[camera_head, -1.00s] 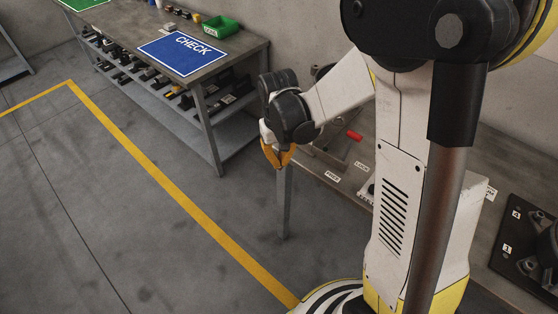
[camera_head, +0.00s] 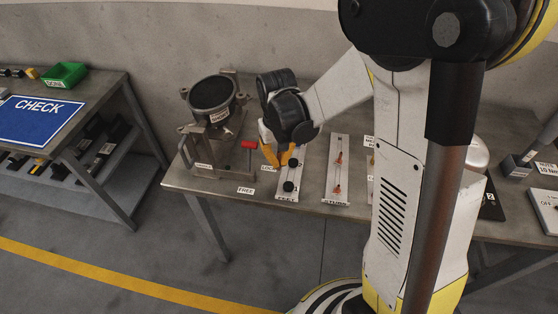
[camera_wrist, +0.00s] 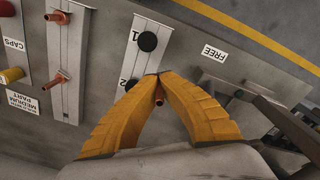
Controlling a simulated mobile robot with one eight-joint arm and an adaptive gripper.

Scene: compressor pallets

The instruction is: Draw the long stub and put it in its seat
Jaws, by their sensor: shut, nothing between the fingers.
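My gripper (camera_head: 282,160) hangs over the pale strip with two black knobs, its yellow fingers shut and meeting at the tips in the wrist view (camera_wrist: 155,76). A small copper-coloured piece (camera_wrist: 158,97) shows through the gap between the finger bases; I cannot tell what it belongs to. The stub strip (camera_head: 328,175) carries two copper stubs, a rear one (camera_head: 338,160) and a front one (camera_head: 336,190). They also show in the wrist view, one near the top (camera_wrist: 60,18) and one lower (camera_wrist: 60,76). I cannot tell for certain which is longer.
A dark round compressor part (camera_head: 211,92) sits in a metal fixture left of my gripper, with a red handle (camera_head: 249,144) beside it. The front black knob (camera_head: 288,186) stands close by. The CHECK mat (camera_head: 38,118) lies on another table at left.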

